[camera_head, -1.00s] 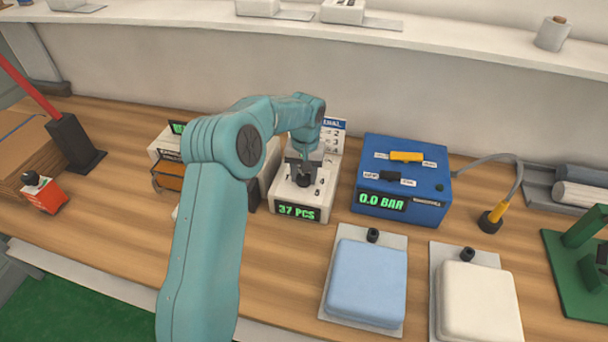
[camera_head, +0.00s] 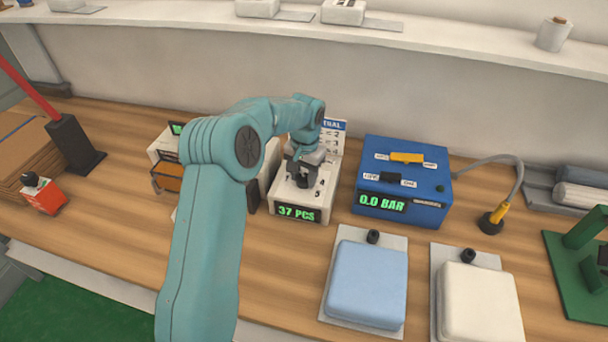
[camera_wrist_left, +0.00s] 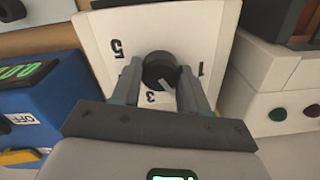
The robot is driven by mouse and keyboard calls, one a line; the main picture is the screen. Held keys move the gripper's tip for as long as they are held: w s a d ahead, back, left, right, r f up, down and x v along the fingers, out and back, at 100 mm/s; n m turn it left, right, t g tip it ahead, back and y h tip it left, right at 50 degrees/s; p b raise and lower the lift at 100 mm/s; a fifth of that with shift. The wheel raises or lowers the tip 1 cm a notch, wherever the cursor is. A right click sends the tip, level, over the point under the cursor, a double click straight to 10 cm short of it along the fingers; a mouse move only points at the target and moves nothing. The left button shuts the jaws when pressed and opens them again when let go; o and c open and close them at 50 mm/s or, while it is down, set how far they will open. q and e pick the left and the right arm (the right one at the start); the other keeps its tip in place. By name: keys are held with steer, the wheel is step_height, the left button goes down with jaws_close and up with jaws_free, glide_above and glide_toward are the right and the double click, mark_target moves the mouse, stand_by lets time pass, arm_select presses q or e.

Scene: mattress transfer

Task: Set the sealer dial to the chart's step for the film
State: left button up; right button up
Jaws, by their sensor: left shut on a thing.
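The white sealer (camera_head: 313,205) stands mid-bench, its green display reading 37 PCS. Its black dial (camera_wrist_left: 158,67) sits on a pale face marked 5, 3 and 1 in the left wrist view; other marks are hidden. A pale mark on the dial's lower side lies near the 3, but I cannot tell its exact step. My left gripper (camera_head: 303,179) is shut on the dial from above, one finger on each side, also in the left wrist view (camera_wrist_left: 160,75). The chart (camera_head: 334,132) stands behind the sealer, mostly hidden by my arm. My right gripper is out of view.
A blue box (camera_head: 425,200) reading 0.0 BAR stands right of the sealer. Blue (camera_head: 367,284) and cream (camera_head: 478,303) pads lie in front. A brown-fronted unit (camera_head: 168,180) stands left, partly behind my arm. A green stand (camera_head: 575,275) is far right.

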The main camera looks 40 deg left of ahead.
mark_target(304, 178)
arm_select(q)
steer(key=shift+r, duration=0.15)
steer(key=o, duration=1.1)
steer(key=shift+c, duration=0.2)
step_height(304, 178, up, 16)
steer(key=shift+d+r, duration=0.15)
steer(key=shift+d, duration=0.05)
steer(key=shift+s, duration=0.1)
